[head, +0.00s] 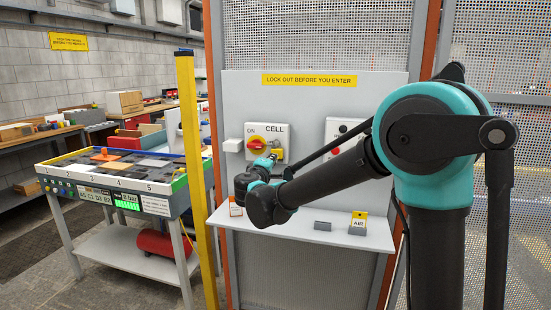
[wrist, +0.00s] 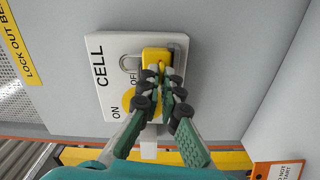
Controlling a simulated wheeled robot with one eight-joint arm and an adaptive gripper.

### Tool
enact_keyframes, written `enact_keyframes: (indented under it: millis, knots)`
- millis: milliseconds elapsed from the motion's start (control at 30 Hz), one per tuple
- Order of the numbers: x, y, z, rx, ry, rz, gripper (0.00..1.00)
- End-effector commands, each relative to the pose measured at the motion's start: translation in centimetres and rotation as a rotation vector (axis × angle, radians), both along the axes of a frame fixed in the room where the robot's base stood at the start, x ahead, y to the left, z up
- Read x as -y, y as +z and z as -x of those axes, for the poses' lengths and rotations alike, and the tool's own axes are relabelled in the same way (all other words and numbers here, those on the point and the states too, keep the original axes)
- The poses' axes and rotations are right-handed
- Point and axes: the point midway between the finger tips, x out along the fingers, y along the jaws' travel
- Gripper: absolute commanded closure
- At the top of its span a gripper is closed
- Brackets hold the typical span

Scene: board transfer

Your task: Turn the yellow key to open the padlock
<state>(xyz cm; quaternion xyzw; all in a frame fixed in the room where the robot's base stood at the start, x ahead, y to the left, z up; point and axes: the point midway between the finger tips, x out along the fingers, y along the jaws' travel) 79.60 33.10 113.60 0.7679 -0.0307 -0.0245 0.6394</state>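The yellow padlock (wrist: 155,54) hangs on the white CELL switch box (wrist: 112,73), beside the OFF mark. Its grey shackle (wrist: 180,40) shows next to the body, and I cannot tell whether it is open. My gripper (wrist: 161,72) is at the padlock's face, its fingertips close together on a thin yellow piece, seemingly the key (wrist: 162,66). The fingers hide most of the key, so its angle is unclear. In the head view the padlock (head: 279,154) is partly hidden by my gripper (head: 272,160).
The switch's red and yellow knob (head: 257,144) sits left of the padlock. A second box (head: 345,130) is on the panel to the right. A shelf (head: 300,229) below bears a tagged AIR block (head: 359,223). A yellow post (head: 190,150) stands left.

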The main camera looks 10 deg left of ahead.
Motion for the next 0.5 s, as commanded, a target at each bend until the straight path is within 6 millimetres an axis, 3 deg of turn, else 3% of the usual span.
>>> enact_keyframes:
  millis: [167,500]
  knots:
    - [-0.02,-0.03,0.02,0.01,0.0,-0.137,1.0]
    - [-0.03,-0.03,0.02,0.012,0.0,-0.165,1.0]
